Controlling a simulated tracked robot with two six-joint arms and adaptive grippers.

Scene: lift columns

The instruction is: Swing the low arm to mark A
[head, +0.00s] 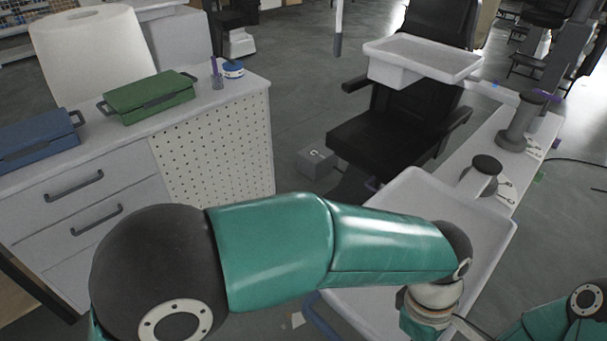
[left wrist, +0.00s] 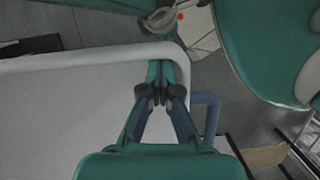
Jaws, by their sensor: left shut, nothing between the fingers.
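A large white tray (head: 482,262) lies in front of me, partly hidden under my left arm. A blue bar handle (head: 322,316) shows at its near left side, and also in the left wrist view (left wrist: 206,112). A short grey post with a dark cap (head: 486,165) stands at the tray's far edge. A smaller white tray (head: 425,52) sits higher behind. My left gripper (left wrist: 162,92) is shut and empty by the tray rim (left wrist: 100,57), left of the handle; I cannot tell if it touches. In the head view its fingers are hidden. I cannot read a mark A.
A white bench (head: 470,150) with another grey post (head: 515,125) and small markings runs along the right. A black chair (head: 375,135) stands behind. A drawer cabinet (head: 215,140) with green (head: 150,97) and blue cases (head: 38,138) is at left. My right arm shows at lower right.

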